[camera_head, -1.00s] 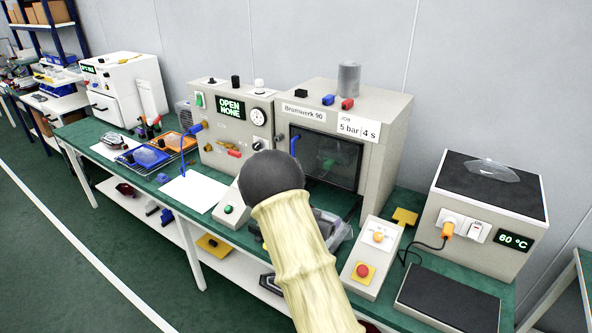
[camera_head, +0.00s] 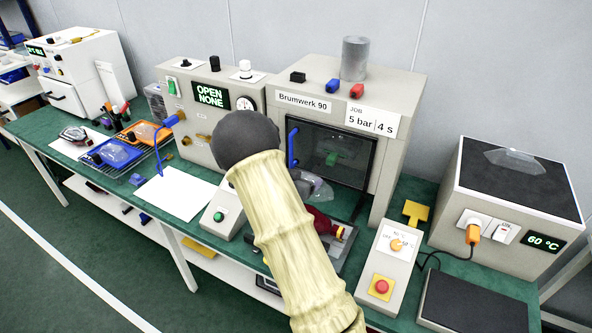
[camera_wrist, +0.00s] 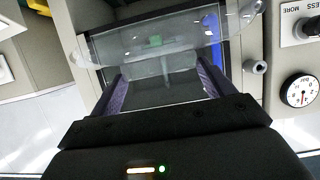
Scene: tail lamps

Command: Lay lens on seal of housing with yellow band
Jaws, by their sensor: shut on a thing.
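My gripper (camera_wrist: 161,80) is shut on a clear, see-through lens (camera_wrist: 150,42), which spans beyond both fingers in the wrist view. In the head view the lens (camera_head: 318,187) shows partly beside my arm, in front of the press window; my gripper is mostly hidden by the arm. A dark red housing (camera_head: 318,221) with an orange-yellow bit at its right end sits in front of the press, partly covered by my arm. I cannot make out its seal or tell whether that bit is a band. The lens appears apart from it.
The press (camera_head: 398,105) has a dark window. A control box (camera_head: 390,262) with a red button stands right of the arm. Another clear lens (camera_head: 515,161) lies on the heater box (camera_head: 470,190). A white sheet (camera_head: 176,191), blue tray (camera_head: 116,154) and orange tray (camera_head: 148,132) lie left.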

